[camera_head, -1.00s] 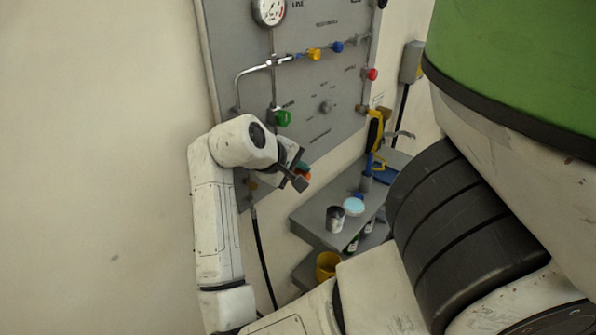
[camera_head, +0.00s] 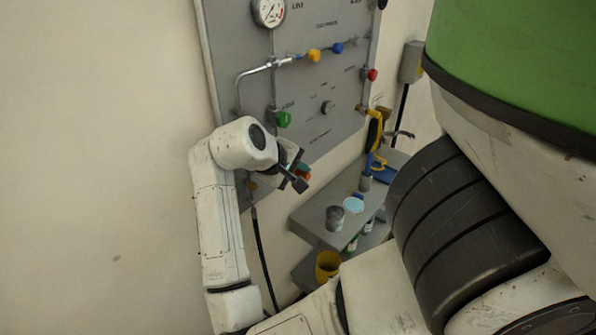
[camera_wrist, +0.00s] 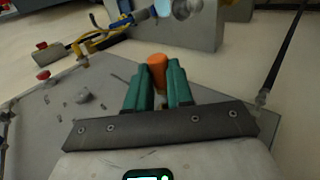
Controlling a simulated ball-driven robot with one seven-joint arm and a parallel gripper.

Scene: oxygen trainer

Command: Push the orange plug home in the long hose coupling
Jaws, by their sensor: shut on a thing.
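The orange plug (camera_wrist: 157,61) shows in the wrist view between the tips of my gripper (camera_wrist: 158,76), whose green fingers are shut on it. In the head view my gripper (camera_head: 300,171) is in front of the lower part of the grey panel, and a bit of orange shows at its fingers. A black hose (camera_head: 262,260) hangs from a metal fitting (camera_head: 254,213) at the panel's lower edge. The hose and a fitting (camera_wrist: 262,98) also show at the right of the wrist view, apart from the plug. I cannot tell which fitting is the long hose coupling.
The grey panel (camera_head: 312,86) carries a gauge (camera_head: 269,11), a pipe and coloured knobs, including a green one (camera_head: 283,119). To the right, a grey shelf (camera_head: 313,222) holds a metal cup (camera_head: 335,218) and a light blue round thing (camera_head: 353,205). A yellow cup (camera_head: 327,265) stands lower.

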